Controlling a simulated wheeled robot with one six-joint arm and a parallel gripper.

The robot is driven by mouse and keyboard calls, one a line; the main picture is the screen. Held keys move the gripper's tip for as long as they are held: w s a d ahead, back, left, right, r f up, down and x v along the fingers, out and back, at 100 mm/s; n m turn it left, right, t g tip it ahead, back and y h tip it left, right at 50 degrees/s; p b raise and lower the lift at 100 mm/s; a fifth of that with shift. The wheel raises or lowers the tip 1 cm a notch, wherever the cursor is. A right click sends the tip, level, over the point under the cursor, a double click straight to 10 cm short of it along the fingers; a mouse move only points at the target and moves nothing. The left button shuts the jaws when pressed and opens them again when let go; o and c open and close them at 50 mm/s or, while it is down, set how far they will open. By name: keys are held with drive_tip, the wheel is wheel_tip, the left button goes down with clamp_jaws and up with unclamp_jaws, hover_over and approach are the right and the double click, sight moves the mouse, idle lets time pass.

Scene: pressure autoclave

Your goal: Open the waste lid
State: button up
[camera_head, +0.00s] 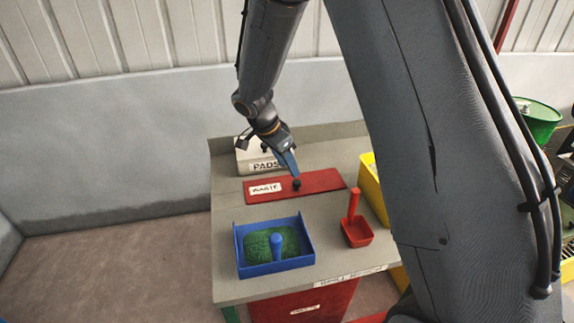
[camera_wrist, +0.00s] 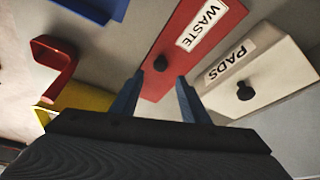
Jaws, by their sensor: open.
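The red waste lid (camera_head: 262,187) lies flat in the bench top, with a white WASTE label and a small black knob (camera_head: 296,184). In the wrist view the red lid (camera_wrist: 208,15) shows with its knob (camera_wrist: 160,63) beyond the fingertips. My gripper (camera_head: 292,172) is above the lid, close to the knob. In the wrist view my gripper (camera_wrist: 160,78) has its two blue fingers apart, with the knob in line with the gap between them. Nothing is held. I cannot tell whether the fingertips are level with the knob.
A white PADS box (camera_head: 245,158) with a black knob stands behind the lid. A blue tray (camera_head: 240,262) with green material and a red scoop (camera_head: 356,232) are in front. A yellow bin (camera_head: 372,185) is at the right. Bare bench top (camera_head: 228,200) lies left of the lid.

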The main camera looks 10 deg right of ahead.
drive_tip(key=s+d+r+n+y, duration=0.1)
drive_tip(key=s+r+n+y, duration=0.1)
drive_tip(key=s+n, duration=0.4)
drive_tip(key=s+d+r+n+y, duration=0.1)
drive_tip(key=s+n, duration=0.5)
drive_tip(key=s, duration=1)
wheel_tip(320, 180, up, 3)
drive_tip(key=shift+s+d+f+n+y, duration=0.2)
drive_tip(key=shift+d+n+y, duration=0.2)
drive_tip(key=shift+d, duration=0.2)
drive_tip(key=shift+o, duration=0.2)
drive_tip(key=shift+s+n, duration=0.4)
drive_tip(key=shift+s, duration=0.25)
drive_tip(key=m+g+p, duration=0.2)
drive_tip(key=m, duration=0.2)
approach(297, 181)
drive_tip(key=shift+s, duration=0.4)
drive_tip(key=shift+w+f+m, duration=0.2)
drive_tip(key=shift+f+m, duration=0.1)
drive_tip(key=shift+f, duration=0.2)
drive_tip(key=shift+f+p, duration=1.3)
drive_tip(key=shift+f, duration=2.3)
